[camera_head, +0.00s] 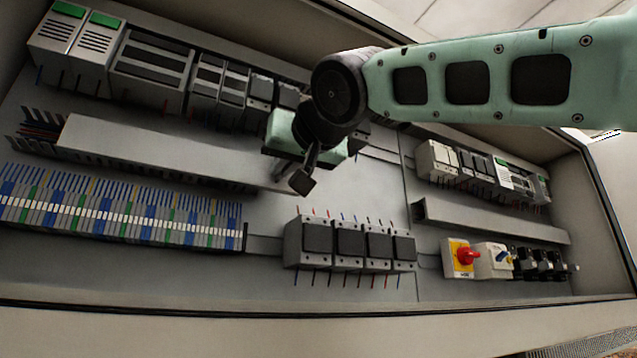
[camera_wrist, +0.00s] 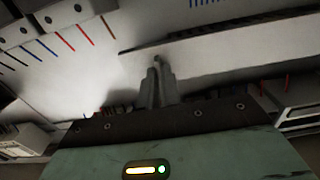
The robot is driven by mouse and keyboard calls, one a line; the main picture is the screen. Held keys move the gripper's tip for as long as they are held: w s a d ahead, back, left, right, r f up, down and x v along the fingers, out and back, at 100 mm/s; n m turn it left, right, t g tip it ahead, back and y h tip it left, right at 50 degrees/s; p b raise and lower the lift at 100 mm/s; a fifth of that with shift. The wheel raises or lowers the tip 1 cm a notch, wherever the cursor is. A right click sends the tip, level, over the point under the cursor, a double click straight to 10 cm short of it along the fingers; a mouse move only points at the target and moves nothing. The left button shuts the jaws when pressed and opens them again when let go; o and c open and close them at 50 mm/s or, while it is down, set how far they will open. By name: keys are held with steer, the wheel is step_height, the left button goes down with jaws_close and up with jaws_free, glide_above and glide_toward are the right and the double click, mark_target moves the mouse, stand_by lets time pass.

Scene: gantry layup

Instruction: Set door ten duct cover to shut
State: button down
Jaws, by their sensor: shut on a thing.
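A long grey duct cover (camera_head: 160,150) lies along the upper left wiring duct in the head view. At its left end a short stretch of slotted duct (camera_head: 35,125) with red and blue wires shows uncovered. My gripper (camera_head: 302,180) is at the right end of this cover, its fingers shut on it. The wrist view shows the fingers (camera_wrist: 158,85) close together at the edge of the long grey cover (camera_wrist: 230,45). The exact grip contact is partly hidden by the fingers and my wrist. I cannot read any door number.
Rows of modules (camera_head: 150,70) stand above the duct and terminal blocks (camera_head: 120,210) below it. Several contactors (camera_head: 348,242) sit below my gripper. A red knob switch (camera_head: 463,256) and another duct (camera_head: 490,222) are at the right. Bare backplate lies right of the cover.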

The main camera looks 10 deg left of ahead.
mark_target(235, 165)
steer(key=s+a, duration=0.1)
steer(key=a, duration=0.1)
steer(key=s+a, duration=0.3)
steer(key=shift+a, duration=0.35)
steer(key=c, duration=1.6)
jaws_free()
steer(key=shift+s+a, duration=0.1)
steer(key=shift+a, duration=0.1)
steer(key=shift+d, duration=0.1)
steer(key=shift+s+d, duration=0.2)
steer(key=b+v, duration=0.7)
steer(key=v, duration=0.9)
steer(key=shift+s+d+b, duration=0.25)
steer(key=shift+b, duration=0.1)
